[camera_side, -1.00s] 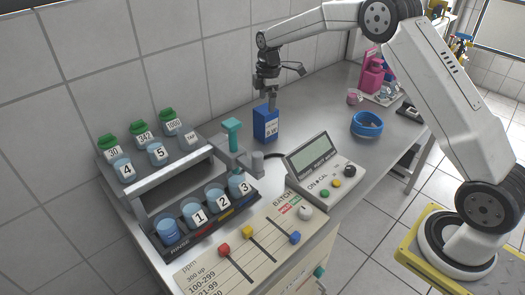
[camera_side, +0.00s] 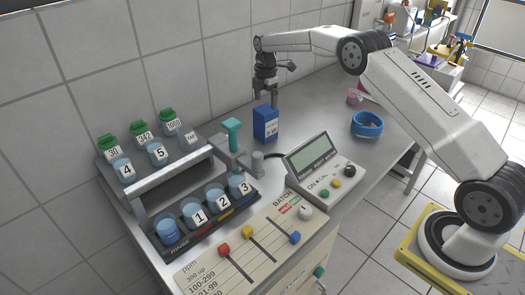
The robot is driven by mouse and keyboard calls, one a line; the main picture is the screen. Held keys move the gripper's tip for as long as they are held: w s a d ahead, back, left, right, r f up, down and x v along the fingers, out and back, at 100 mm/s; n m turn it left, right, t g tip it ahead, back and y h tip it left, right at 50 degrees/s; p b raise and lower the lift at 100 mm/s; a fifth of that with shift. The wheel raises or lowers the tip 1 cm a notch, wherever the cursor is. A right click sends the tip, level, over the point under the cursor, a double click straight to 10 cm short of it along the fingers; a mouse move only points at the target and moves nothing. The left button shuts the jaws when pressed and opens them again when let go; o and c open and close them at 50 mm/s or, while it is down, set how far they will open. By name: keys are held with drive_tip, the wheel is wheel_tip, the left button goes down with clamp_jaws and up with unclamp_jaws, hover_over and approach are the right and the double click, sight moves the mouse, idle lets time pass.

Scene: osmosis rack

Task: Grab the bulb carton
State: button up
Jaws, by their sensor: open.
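The bulb carton appears to be the blue box (camera_side: 266,124) with white lettering, standing upright on the steel bench near the tiled wall. My gripper (camera_side: 273,104) points down at the box's top right, from above and behind it in the picture. One finger shows beside the box's upper right edge; the other is hard to make out. My gripper is open and holds nothing that I can see. Whether a finger touches the box cannot be told.
A teal-topped stand (camera_side: 232,135) is left of the box. A rack (camera_side: 150,180) with numbered beakers and green-capped bottles stands further left. A grey meter (camera_side: 322,168) is in front, a blue bowl (camera_side: 367,124) to the right. Bench between box and bowl is clear.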

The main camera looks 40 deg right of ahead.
sight(266, 109)
drive_tip(key=shift+f, duration=0.7)
drive_tip(key=shift+f, duration=0.1)
drive_tip(key=shift+s+f, duration=0.1)
drive_tip(key=shift+f, duration=2.35)
drive_tip(key=c, duration=0.9)
drive_tip(key=shift+c, duration=0.2)
drive_tip(key=shift+r, duration=0.1)
